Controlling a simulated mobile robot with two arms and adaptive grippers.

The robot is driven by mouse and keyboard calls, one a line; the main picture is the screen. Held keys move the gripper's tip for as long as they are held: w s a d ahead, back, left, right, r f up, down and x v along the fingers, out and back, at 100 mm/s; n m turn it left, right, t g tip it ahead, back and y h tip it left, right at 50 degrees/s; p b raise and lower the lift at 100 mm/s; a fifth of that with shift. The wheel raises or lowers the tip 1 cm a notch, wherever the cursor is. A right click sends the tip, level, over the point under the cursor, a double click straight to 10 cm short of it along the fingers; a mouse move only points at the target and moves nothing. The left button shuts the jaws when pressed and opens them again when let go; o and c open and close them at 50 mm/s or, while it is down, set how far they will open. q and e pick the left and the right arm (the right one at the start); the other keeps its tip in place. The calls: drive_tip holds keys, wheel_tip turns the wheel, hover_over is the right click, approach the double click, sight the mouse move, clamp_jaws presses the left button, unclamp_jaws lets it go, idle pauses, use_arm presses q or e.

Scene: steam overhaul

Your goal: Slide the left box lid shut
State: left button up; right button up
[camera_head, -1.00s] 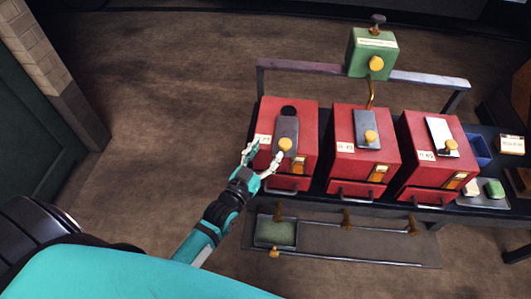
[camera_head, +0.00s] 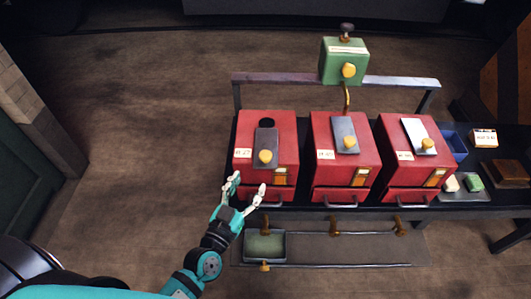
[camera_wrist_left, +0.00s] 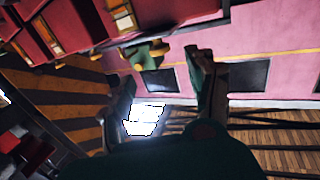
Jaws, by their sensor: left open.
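The left box (camera_head: 281,134) is red, with a grey sliding lid (camera_head: 266,141) on its top. The lid has a yellow knob (camera_head: 265,156) near its front end. A dark round hole (camera_head: 267,123) shows uncovered behind the lid's back end. My left gripper (camera_head: 247,187) is open and empty, in front of the box near its lower front edge and apart from the knob. Its two spread fingers also show in the left wrist view (camera_wrist_left: 160,82). My right gripper is not in view.
Two similar red boxes, the middle (camera_head: 325,134) and right (camera_head: 391,136), stand beside it on a dark bench. A green box (camera_head: 343,70) with a yellow knob stands behind on a pipe. A tray (camera_head: 265,246) lies below on a rack with brass fittings.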

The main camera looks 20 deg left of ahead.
sight(263, 160)
use_arm(q)
drive_tip(key=w, duration=0.4)
drive_tip(key=w+d, duration=0.1)
drive_tip(key=w, duration=0.2)
drive_tip(key=w+p, duration=0.1)
drive_tip(key=w, duration=0.3)
drive_tip(key=shift+w+d, duration=0.15)
drive_tip(key=shift+w, duration=0.15)
drive_tip(key=shift+c, duration=0.2)
drive_tip(key=c, duration=1.1)
clamp_jaws()
drive_tip(key=shift+w+f, duration=0.1)
